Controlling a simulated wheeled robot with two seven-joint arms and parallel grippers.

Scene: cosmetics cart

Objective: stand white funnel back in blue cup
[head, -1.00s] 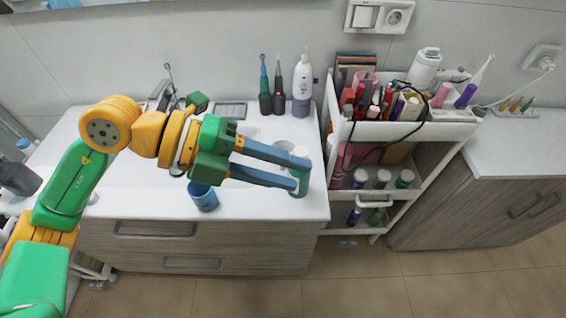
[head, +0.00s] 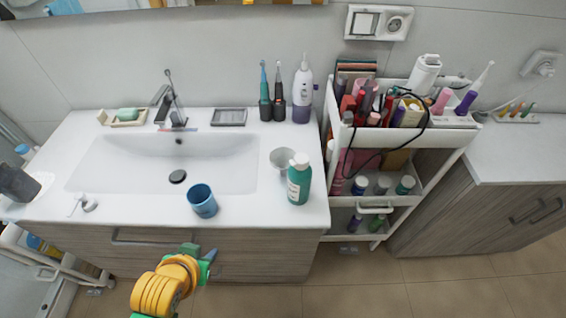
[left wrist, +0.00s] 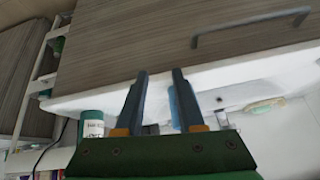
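The blue cup (head: 202,203) stands on the white counter in front of the sink, with no funnel in it. A small white piece (head: 88,204), probably the funnel, lies on the counter at the far left; its shape is hard to make out. My left gripper (head: 210,256) is low in front of the drawers, below the counter's front edge and apart from the cup. In the left wrist view its two fingers (left wrist: 160,72) are spread with nothing between the tips. The cup shows partly there (left wrist: 174,108), behind one finger. My right gripper is not in view.
A green bottle (head: 299,184) with a white cap and a pale tumbler (head: 282,160) stand right of the sink (head: 230,165). A dark cup (head: 18,184) is at the left edge. A loaded white cart (head: 455,160) stands at the right. The front counter strip is mostly clear.

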